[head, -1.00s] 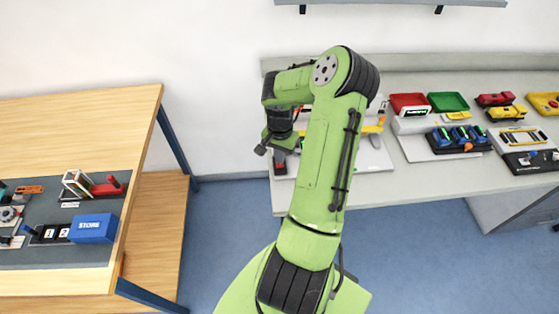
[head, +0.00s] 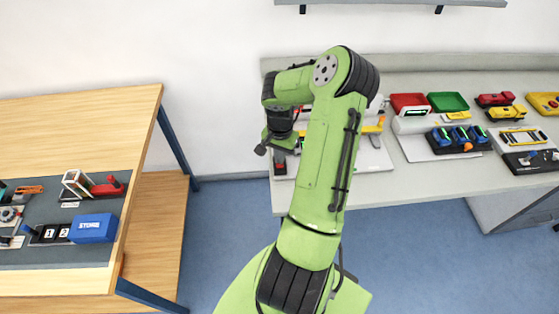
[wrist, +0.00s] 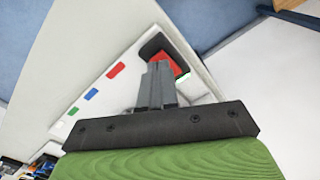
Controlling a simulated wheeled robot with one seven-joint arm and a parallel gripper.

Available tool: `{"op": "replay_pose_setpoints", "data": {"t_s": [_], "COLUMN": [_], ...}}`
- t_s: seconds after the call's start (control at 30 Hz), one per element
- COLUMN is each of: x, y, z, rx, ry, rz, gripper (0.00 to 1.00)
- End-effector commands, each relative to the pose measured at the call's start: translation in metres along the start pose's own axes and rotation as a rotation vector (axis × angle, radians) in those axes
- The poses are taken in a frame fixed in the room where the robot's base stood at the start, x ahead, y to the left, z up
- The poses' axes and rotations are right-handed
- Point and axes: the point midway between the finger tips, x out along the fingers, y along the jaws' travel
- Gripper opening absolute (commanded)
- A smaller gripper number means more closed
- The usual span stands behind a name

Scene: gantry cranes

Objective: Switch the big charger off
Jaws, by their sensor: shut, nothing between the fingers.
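My gripper (wrist: 160,75) is shut and empty. In the wrist view its fingertips are in front of a red switch (wrist: 167,66) in a black housing (wrist: 156,45). The fingers hide part of the switch, and I cannot tell whether they touch it or which way it is set. The switch is on a white unit (wrist: 112,80) with red, blue and green marks, apparently the big charger. In the head view the black housing (head: 280,168) shows at the left end of the grey bench, below my wrist. My arm covers much of the unit there.
Farther right on the grey bench (head: 400,190) stand a dock with blue items (head: 458,139), red (head: 409,103) and green (head: 447,101) trays, and a black unit (head: 530,161). A wooden table (head: 90,115) with a blue box (head: 93,228) stands at left. Open floor lies between.

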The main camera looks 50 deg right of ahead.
Motion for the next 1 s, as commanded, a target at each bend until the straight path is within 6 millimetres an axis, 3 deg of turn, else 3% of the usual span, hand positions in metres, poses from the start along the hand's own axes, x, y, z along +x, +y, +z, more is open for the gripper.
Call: {"op": "replay_pose_setpoints", "data": {"t_s": [1.0], "x": [0.013], "y": [0.000], "z": [0.000], "rx": [0.000], "ry": [0.000], "rz": [0.000], "gripper": [0.00]}}
